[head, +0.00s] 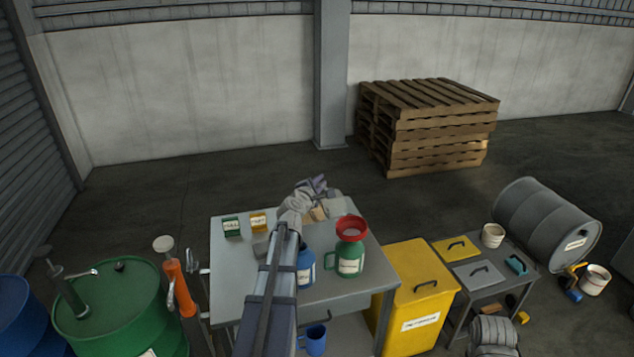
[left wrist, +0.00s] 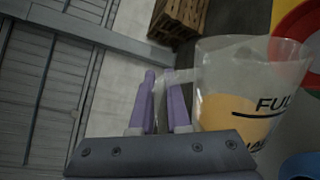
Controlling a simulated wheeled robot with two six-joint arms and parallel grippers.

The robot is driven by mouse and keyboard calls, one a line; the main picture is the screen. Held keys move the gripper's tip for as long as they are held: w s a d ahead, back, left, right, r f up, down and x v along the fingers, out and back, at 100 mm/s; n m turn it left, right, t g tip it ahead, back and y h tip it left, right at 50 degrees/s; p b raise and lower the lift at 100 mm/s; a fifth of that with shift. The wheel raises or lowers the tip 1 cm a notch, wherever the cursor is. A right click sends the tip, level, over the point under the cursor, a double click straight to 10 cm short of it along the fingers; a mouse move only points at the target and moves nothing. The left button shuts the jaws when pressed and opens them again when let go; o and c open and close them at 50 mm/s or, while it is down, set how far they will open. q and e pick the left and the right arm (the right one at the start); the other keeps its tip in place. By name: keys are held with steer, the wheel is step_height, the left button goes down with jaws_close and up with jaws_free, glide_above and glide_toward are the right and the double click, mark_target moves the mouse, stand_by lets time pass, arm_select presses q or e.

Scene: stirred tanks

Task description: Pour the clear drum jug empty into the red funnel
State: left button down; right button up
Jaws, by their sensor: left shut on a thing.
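The clear drum jug (head: 320,211) holds amber liquid and is above the far part of the grey table, left of the red funnel. My left gripper (head: 314,188) is shut on its handle; in the left wrist view the purple fingers (left wrist: 165,100) close on the handle beside the jug (left wrist: 235,75), which carries a FULL mark. The red funnel (head: 351,227) sits in the top of a green jug (head: 349,260) on the table. Its red rim shows at the right of the left wrist view (left wrist: 298,18). The arm hides part of the table. My right gripper is not seen.
A blue jug (head: 305,266) stands left of the green one on the table (head: 228,285). Small green (head: 231,227) and yellow (head: 258,222) boxes stand at the back left. A yellow bin (head: 414,290) stands close right. A green drum (head: 118,310) stands left.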

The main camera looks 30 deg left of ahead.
arm_select(q)
steer(key=shift+w+d+r+m+y+p, duration=0.15)
steer(key=shift+w+d+r+m+p, duration=0.1)
steer(key=shift+d+r+m+p, duration=0.35)
steer(key=shift+w+d+r+m+y+p, duration=0.2)
steer(key=shift+d+r+m+p, duration=0.15)
steer(key=shift+d, duration=0.3)
steer(key=shift+w+d+r+m+g+y+p, duration=0.15)
steer(key=shift+d+r+m+p, duration=0.1)
steer(key=shift+d+m, duration=0.2)
steer(key=shift+w+d+r+m+g+y+p, duration=0.1)
steer(key=shift+w+d+r+m+p, duration=0.15)
steer(key=shift+d, duration=0.3)
steer(key=shift+w+d+r+m+g+y+p, duration=0.15)
steer(key=shift+d+m+p, duration=0.1)
steer(key=shift+d+m, duration=0.25)
steer(key=shift+w+d+r+m+y+p, duration=0.1)
steer(key=shift+w+d+r+m+p, duration=0.1)
steer(key=shift+d+m, duration=0.35)
steer(key=shift+w+d+r+m+y+p, duration=0.2)
steer(key=shift+d+m, duration=0.15)
steer(key=shift+d, duration=0.25)
steer(key=shift+w+d+r+m+y+p, duration=0.1)
steer(key=shift+w+d+r+m+p, duration=0.1)
steer(key=shift+d+m, duration=0.35)
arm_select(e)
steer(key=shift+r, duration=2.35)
arm_select(q)
steer(key=shift+d, duration=0.1)
